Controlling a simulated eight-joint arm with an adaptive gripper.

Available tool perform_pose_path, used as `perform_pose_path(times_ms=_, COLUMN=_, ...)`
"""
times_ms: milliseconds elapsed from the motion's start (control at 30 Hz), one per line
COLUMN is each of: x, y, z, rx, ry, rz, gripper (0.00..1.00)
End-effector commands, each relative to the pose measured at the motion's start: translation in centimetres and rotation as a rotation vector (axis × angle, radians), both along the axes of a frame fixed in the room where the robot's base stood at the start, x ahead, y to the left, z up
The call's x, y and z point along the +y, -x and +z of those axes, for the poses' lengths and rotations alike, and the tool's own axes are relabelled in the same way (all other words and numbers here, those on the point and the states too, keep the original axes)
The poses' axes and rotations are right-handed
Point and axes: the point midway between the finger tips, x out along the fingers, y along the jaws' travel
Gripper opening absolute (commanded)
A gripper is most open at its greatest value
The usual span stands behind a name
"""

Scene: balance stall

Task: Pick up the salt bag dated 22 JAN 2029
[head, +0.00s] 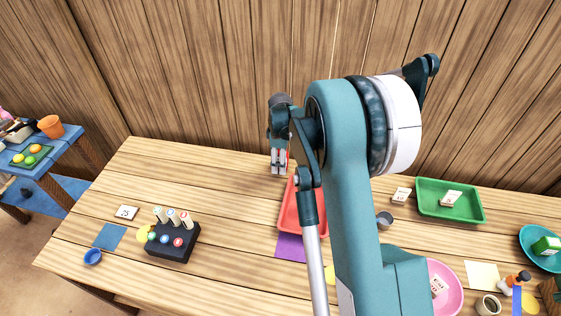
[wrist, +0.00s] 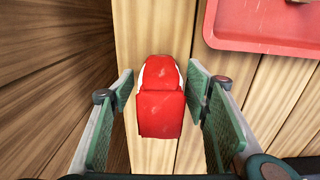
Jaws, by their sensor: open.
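A red item with white edges (wrist: 161,110), possibly a bag, is on the wooden table in the wrist view. No date can be read on it. My gripper (wrist: 160,92) is open, with one finger on each side of the red item and gaps between. In the head view my gripper (head: 279,168) is at the table's back edge by the wall, and only a sliver of red shows beside it. No salt bag dated 22 JAN 2029 can be made out.
A red tray (head: 288,215) is close to my gripper; its rim also shows in the wrist view (wrist: 235,43). A green tray (head: 430,209) holds a small white piece. A black block with white cylinders (head: 172,246) stands left. The back left table is clear.

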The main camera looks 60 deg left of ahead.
Motion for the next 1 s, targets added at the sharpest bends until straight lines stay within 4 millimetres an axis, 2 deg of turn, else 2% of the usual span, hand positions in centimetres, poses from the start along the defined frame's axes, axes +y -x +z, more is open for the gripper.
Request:
perform_pose_path(times_ms=367, x=0.0, y=0.0, z=0.03, rx=0.0, ry=0.0, rz=0.0, gripper=0.47)
perform_pose_path(times_ms=667, x=-0.01, y=0.01, z=0.04, rx=0.0, ry=0.0, rz=0.0, gripper=0.09)
perform_pose_path(times_ms=1000, x=-0.01, y=0.01, z=0.37, rx=0.0, ry=0.0, rz=0.0, gripper=0.09)
